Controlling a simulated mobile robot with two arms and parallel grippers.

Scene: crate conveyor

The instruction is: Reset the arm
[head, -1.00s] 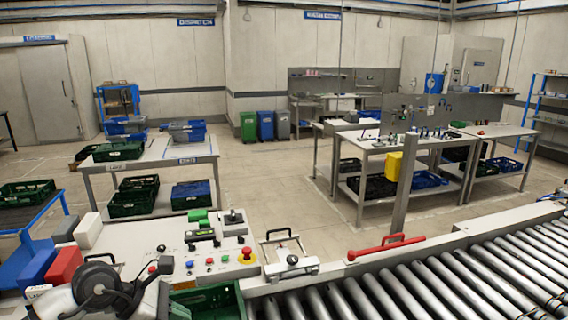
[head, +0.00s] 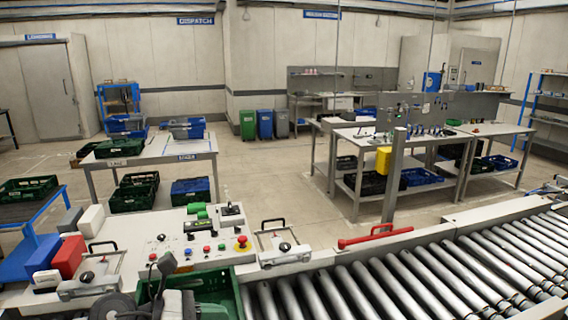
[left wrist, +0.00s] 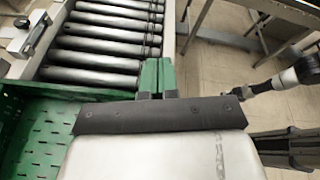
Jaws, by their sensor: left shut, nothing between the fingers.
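My left gripper (left wrist: 157,76) shows in the left wrist view with its two green fingertips pressed together and nothing between them. It is above the floor beside the end of the roller conveyor (left wrist: 105,45). A green crate (left wrist: 40,135) lies left of it, apart from the fingers. In the head view my left arm is low at the bottom left, in front of the green crate (head: 228,283); its fingers cannot be made out there. A pale and dark arm link shows at the right of the left wrist view, but no right gripper can be made out.
The control panel (head: 150,232) with buttons stands behind the crate. A clamp with a handle (head: 282,246) and a red handle (head: 379,236) sit along the conveyor's edge (head: 440,222). Work tables (head: 425,140) and a crate table (head: 150,152) stand farther back, with open floor between.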

